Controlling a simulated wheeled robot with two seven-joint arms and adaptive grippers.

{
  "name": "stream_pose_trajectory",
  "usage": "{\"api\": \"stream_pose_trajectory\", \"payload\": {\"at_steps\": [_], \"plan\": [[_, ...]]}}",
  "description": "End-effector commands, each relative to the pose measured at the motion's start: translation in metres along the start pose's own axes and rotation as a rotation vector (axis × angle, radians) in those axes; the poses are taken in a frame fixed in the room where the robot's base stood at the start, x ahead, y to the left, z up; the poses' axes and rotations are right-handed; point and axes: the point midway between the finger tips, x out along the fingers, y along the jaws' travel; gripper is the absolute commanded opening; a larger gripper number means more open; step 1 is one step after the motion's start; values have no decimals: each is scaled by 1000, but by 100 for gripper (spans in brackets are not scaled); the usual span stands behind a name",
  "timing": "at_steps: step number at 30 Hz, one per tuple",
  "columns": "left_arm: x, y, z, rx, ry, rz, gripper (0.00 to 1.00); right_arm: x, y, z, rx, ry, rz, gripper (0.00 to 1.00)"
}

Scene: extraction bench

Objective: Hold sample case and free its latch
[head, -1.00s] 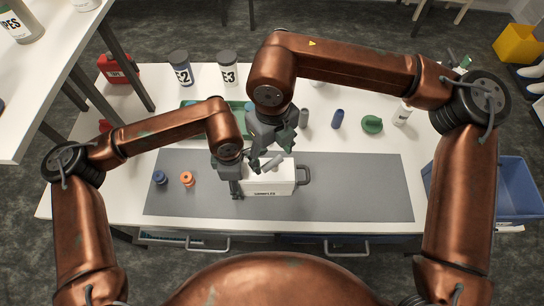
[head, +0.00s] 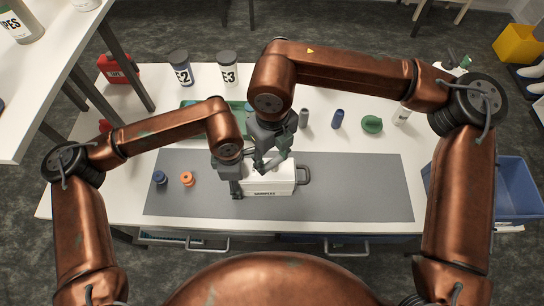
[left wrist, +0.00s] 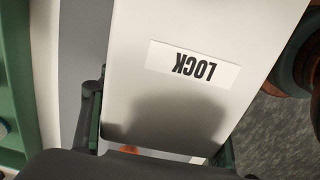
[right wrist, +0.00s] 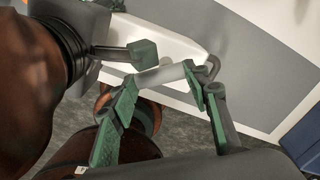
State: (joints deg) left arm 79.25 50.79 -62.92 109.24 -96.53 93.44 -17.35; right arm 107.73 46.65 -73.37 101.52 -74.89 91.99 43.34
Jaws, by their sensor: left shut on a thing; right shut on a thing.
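The sample case (head: 268,187) is a white box with a dark-lettered front label and a dark handle (head: 304,175) on its right end. It stands on the grey mat. My left gripper (head: 236,187) is shut on the case's left end. In the left wrist view the case's white face (left wrist: 175,105) fills the space between the fingers, with a LOCK label upside down. My right gripper (head: 272,166) is above the case top. In the right wrist view its green-padded fingers (right wrist: 163,85) are shut on a light grey bar, the latch (right wrist: 162,75). The latch's base is partly hidden.
An orange spool (head: 187,178) and a dark blue one (head: 160,177) lie left of the case. Bottles, a green tray (head: 188,105) and a green round item (head: 372,124) stand behind. The mat's right half (head: 360,185) is clear. A blue bin (head: 510,190) is at far right.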

Motion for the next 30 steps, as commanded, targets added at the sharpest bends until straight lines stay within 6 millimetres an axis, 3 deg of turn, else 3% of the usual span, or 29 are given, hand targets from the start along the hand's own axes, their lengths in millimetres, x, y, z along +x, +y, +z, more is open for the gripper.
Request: {"api": "stream_pose_trajectory", "payload": {"at_steps": [3,14,30], "plan": [[4,-1,-1,0,5,-4,19,1,0,0,0,0,0,19],[4,-1,-1,0,5,-4,19,1,0,0,-60,0,0,19],[4,-1,-2,0,5,-5,19,1,-1,-4,-499,0,1,19]]}}
